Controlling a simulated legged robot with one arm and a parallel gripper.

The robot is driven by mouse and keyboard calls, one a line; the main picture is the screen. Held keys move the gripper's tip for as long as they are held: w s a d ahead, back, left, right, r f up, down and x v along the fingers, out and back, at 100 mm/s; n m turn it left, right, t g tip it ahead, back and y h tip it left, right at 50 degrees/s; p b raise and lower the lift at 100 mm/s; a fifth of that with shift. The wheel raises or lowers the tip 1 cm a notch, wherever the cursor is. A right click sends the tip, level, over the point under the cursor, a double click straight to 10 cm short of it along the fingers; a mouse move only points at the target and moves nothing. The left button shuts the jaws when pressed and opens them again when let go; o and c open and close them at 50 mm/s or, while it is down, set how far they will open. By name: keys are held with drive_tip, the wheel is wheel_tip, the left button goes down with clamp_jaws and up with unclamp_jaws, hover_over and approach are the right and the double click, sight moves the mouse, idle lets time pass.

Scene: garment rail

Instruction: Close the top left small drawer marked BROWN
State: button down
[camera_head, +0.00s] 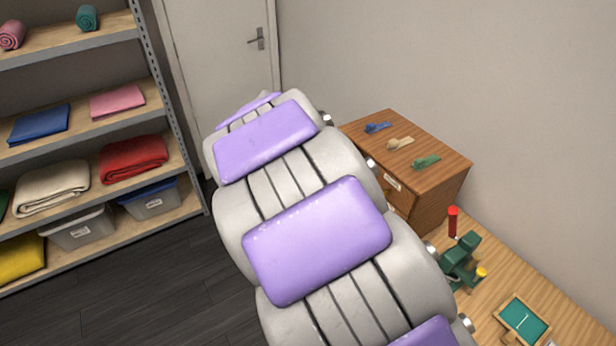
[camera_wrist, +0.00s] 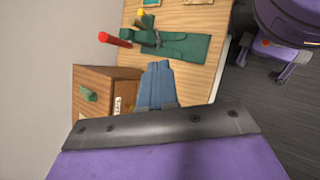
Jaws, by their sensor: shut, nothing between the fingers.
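A small wooden drawer cabinet (camera_head: 436,158) stands at the back end of the wooden worktop, partly hidden behind my arm in the head view. A pale label (camera_head: 392,182) shows on its front, too small to read. In the wrist view the cabinet (camera_wrist: 98,78) is left of my gripper (camera_wrist: 158,66), and a label (camera_wrist: 118,105) shows near the fingers. I cannot tell which drawer is BROWN or how far it stands out. My gripper's blue-grey fingers are together and empty, beside the cabinet front; any contact is unclear. The head view does not show the gripper.
Blue (camera_head: 377,127), cream (camera_head: 399,144) and green (camera_head: 426,162) small items lie on the cabinet top. A red cylinder (camera_head: 453,222), a green machine (camera_head: 461,262) and a green tray (camera_head: 524,320) are on the worktop (camera_head: 560,288).

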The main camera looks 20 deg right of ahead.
drive_tip(key=w+a+f+n+t+h, duration=0.1)
drive_tip(key=w+f+n+h, duration=0.2)
drive_tip(key=w, duration=0.7)
drive_tip(key=w+a+f+n+t+h, duration=0.1)
drive_tip(key=w+a+f+n+h, duration=0.15)
drive_tip(key=w+n, duration=0.45)
drive_tip(key=w+a+f+n+t+h+b, duration=0.15)
drive_tip(key=w+a+f+n+t, duration=0.45)
drive_tip(key=w+a+f, duration=0.6)
drive_tip(key=w+r+b+x, duration=0.1)
drive_tip(key=b+x, duration=0.2)
drive_tip(key=x, duration=1.2)
drive_tip(key=shift+d+h, duration=0.15)
drive_tip(key=shift+h, duration=0.15)
drive_tip(key=shift+r, duration=0.1)
